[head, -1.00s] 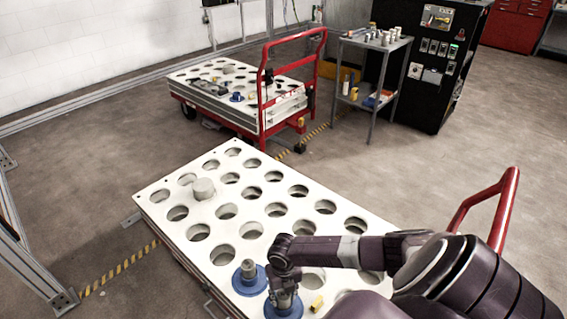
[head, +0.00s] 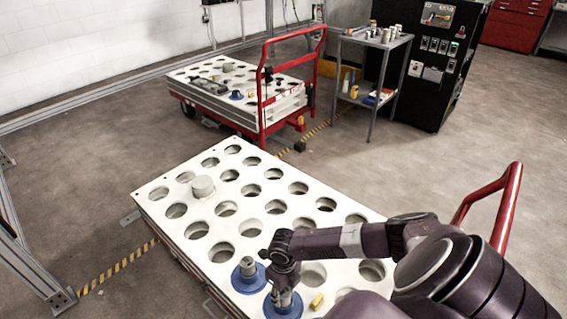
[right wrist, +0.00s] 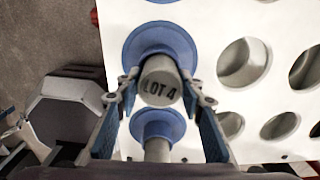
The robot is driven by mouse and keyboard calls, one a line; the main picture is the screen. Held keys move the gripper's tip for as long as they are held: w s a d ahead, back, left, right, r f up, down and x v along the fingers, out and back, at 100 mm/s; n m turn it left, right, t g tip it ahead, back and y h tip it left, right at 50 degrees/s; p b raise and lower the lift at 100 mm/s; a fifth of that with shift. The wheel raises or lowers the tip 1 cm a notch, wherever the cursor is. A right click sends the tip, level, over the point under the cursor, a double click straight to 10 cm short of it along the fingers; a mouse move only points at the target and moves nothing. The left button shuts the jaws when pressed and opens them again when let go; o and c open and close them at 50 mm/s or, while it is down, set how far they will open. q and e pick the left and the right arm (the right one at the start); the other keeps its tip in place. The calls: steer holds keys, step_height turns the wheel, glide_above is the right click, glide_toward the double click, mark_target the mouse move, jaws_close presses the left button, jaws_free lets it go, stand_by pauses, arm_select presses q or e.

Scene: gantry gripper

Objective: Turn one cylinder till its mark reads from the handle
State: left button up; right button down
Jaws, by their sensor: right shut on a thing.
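My right gripper (head: 284,290) is over the nearer blue collar (head: 283,306) on the white hole plate (head: 183,229). It is shut on a grey cylinder (right wrist: 160,84), whose top carries the dark mark "LOT 4", slightly tilted in the right wrist view. The fingers stand on either side of it. A second grey cylinder (head: 247,266) stands upright in another blue collar (head: 242,284) just to the left. The red handle (head: 507,210) is at the right. My left gripper is not in view.
A plain grey cylinder (head: 203,186) stands on the plate's far left part. A small yellow block (head: 317,301) lies right of my gripper. Most other holes are empty. A red cart (head: 265,105), a shelf (head: 362,40) and a black cabinet (head: 430,85) stand behind.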

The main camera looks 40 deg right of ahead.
steer(key=c, duration=1.2)
jaws_free()
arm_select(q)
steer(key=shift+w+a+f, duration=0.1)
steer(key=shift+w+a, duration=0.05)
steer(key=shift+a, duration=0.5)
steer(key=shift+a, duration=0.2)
arm_select(e)
step_height(320, 180, up, 8)
steer(key=shift+r, duration=0.1)
